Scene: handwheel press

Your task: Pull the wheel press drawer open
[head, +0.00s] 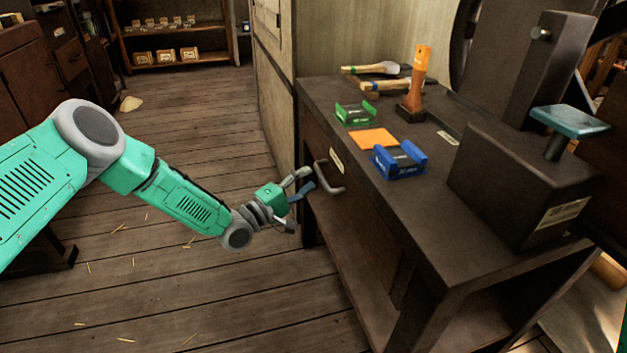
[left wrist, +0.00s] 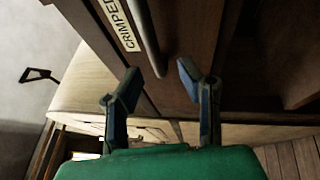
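The wheel press bench (head: 420,215) stands at the right in the head view. Its drawer front faces left and has a grey bar handle (head: 327,186) and a pale label (head: 337,162). The drawer looks closed. My left gripper (head: 304,183) is open and empty, just left of the handle. In the left wrist view, its two blue fingertips (left wrist: 158,83) stand apart. The handle (left wrist: 147,38) runs down from the top toward the gap between them, close to the left finger. I cannot tell if they touch. My right gripper is out of view.
On the bench top are a green holder (head: 355,114), an orange square (head: 374,139), a blue holder (head: 399,160), an orange-handled tool (head: 418,80) and hammers (head: 385,85). A wooden partition (head: 275,85) stands behind the bench.

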